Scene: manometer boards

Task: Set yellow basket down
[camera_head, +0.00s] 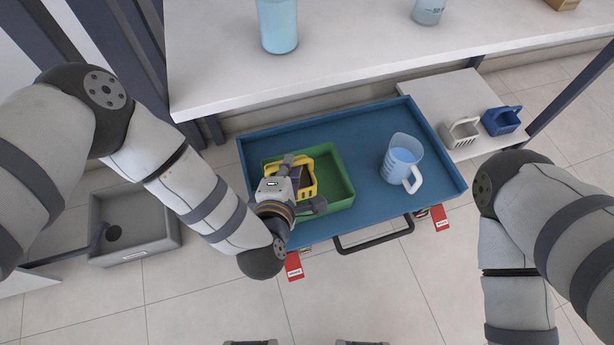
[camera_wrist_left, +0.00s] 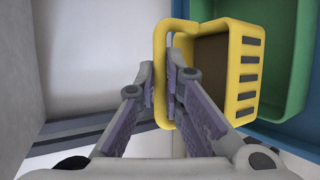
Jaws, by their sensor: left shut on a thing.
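The yellow basket (camera_head: 310,188) shows over the left part of a green bin (camera_head: 342,160) in the head view, partly hidden by my gripper. My left gripper (camera_head: 287,171) is shut on the basket's handle. In the left wrist view, the yellow basket (camera_wrist_left: 242,65) has slots in its side and a dark brown inside. Its handle loop passes between the fingers of my left gripper (camera_wrist_left: 162,85). The green bin (camera_wrist_left: 291,70) shows beyond the basket. I cannot tell whether the basket touches the bin's floor. My right gripper is out of view.
The green bin stands in a blue tray (camera_head: 285,131) with a black handle (camera_head: 374,238). A jug of blue liquid (camera_head: 402,160) stands right of the bin. A white basket (camera_head: 461,132) and blue basket (camera_head: 502,120) sit on a side shelf. A white bench (camera_head: 360,40) lies behind.

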